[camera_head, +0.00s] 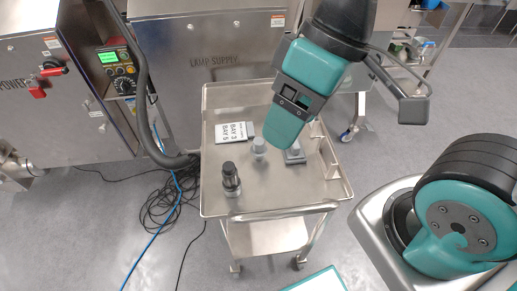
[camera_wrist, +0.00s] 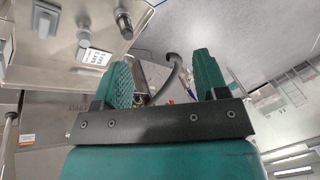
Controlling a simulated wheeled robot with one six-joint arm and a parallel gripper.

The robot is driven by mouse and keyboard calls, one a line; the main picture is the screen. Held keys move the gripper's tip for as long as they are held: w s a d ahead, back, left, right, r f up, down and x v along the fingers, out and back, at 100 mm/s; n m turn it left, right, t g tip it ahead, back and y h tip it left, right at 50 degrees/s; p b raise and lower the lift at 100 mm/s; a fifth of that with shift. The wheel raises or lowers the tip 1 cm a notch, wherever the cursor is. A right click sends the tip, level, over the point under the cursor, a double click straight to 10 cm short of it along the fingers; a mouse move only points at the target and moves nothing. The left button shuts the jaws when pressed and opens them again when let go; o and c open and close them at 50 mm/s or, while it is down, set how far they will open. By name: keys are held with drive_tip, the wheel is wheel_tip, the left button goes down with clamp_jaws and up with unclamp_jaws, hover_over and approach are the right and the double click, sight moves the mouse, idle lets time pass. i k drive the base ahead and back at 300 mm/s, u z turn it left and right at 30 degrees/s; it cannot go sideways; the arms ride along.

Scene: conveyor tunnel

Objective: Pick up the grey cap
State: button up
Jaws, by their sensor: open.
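The grey cap (camera_head: 259,146) appears to be the small round grey piece standing on the steel cart's tray (camera_head: 270,190). It also shows in the wrist view (camera_wrist: 84,38), at the upper left beyond the left finger. My gripper (camera_wrist: 162,72) is open, with nothing between its two teal fingers. In the head view my gripper (camera_head: 283,137) hangs over the back right of the tray, and only one finger shows clearly. The gap between gripper and cap cannot be judged exactly, but they look apart.
A black-topped connector (camera_head: 230,178) stands left of the cap, a grey block (camera_head: 294,154) to its right, and a printed card (camera_head: 232,132) behind left. Pegs (camera_head: 333,171) line the tray's right side. A thick hose (camera_head: 146,100) and cables (camera_head: 172,200) lie left of the cart.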

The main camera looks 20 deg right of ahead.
sight(258, 150)
drive_tip(key=k, duration=1.15)
drive_tip(key=u, duration=0.85)
drive_tip(key=i, duration=1.25)
drive_tip(key=z, duration=0.8)
